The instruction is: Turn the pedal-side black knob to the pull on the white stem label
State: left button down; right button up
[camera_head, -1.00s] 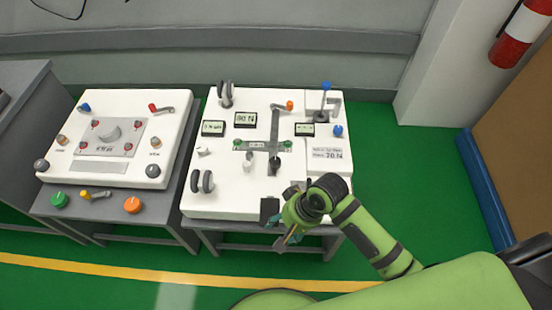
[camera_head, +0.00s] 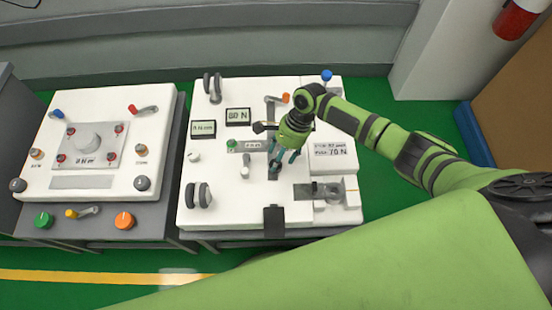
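A white panel (camera_head: 235,215) on a grey table carries the knobs, displays and labels. A black pedal-like plate (camera_head: 274,220) sits at its front edge. My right gripper (camera_head: 281,163) points down over the middle of the panel, just behind that plate. Its teal fingers and wrist cover the place where a black knob stands, so the knob cannot be made out clearly, nor whether the fingers touch it. A white label (camera_head: 329,158) right of the gripper shows small text and what looks like "70 N". My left gripper is not in view.
Black paired wheels (camera_head: 199,196) stand on the panel's left side. A blue-topped lever (camera_head: 326,76) stands at the back right and a grey block (camera_head: 335,195) at the front right. A second white panel (camera_head: 60,182) with knobs is further left.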

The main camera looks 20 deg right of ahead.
jog(key=shift+x, duration=1.25)
jog(key=shift+a+f, duration=0.1)
jog(key=shift+f, duration=0.2)
jog(key=c, duration=1)
jog(key=shift+w+a, duration=0.1)
jog(key=shift+c, duration=0.4)
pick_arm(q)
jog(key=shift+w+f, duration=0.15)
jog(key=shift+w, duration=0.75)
